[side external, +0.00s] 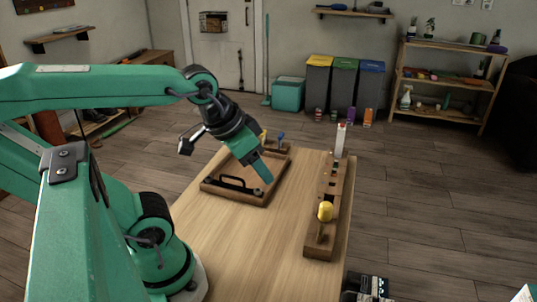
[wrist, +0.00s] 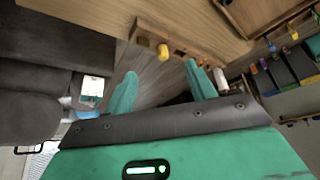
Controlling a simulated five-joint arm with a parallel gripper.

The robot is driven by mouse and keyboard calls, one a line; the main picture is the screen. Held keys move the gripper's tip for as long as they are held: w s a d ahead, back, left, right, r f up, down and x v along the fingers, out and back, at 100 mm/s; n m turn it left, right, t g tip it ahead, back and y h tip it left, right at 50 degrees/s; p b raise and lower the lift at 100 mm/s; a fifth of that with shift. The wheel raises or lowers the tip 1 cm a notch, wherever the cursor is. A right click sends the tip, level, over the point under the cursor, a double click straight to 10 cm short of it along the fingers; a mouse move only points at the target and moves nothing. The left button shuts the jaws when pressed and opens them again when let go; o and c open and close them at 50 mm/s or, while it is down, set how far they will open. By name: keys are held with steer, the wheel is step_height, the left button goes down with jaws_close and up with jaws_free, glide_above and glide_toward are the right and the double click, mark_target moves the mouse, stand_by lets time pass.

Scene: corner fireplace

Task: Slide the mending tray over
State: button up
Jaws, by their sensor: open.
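The mending tray, a brown wooden tray (side external: 233,202) with a black handle (side external: 235,184) inside, lies on the far part of the light wooden table. A blue-topped item and a yellowish one show at its far end. My gripper (side external: 266,178) points down and appears over the tray's right side; whether it touches cannot be told. In the wrist view my gripper (wrist: 162,82) is open, its two green fingers apart with nothing between them. A brown wooden piece that looks like the tray (wrist: 262,32) shows at the top right there, away from the fingers.
A long wooden rack (side external: 317,239) with a yellow knob (side external: 325,211) and a white upright piece stands along the table's right edge. The near middle of the table (side external: 240,250) is clear. Bins (side external: 343,88) and shelves (side external: 440,78) stand far behind on the floor.

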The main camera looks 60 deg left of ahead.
stand_by(0.3)
steer(key=c, duration=0.5)
steer(key=shift+w+a+r, duration=0.1)
steer(key=shift+w+a, duration=0.15)
steer(key=shift+w, duration=0.1)
jaws_close()
steer(key=w+a+f+m+g, duration=0.2)
steer(key=w+a+f+m, duration=0.15)
steer(key=w+a, duration=0.4)
steer(key=w+a+f+m+g, duration=0.25)
steer(key=w+a+f, duration=0.2)
steer(key=a, duration=0.65)
steer(key=w+a+f+m+g, duration=0.1)
steer(key=a+f+m, duration=0.2)
steer(key=a+f, duration=0.3)
steer(key=a, duration=0.2)
steer(key=shift+w+a, duration=0.15)
steer(key=shift+a, duration=0.2)
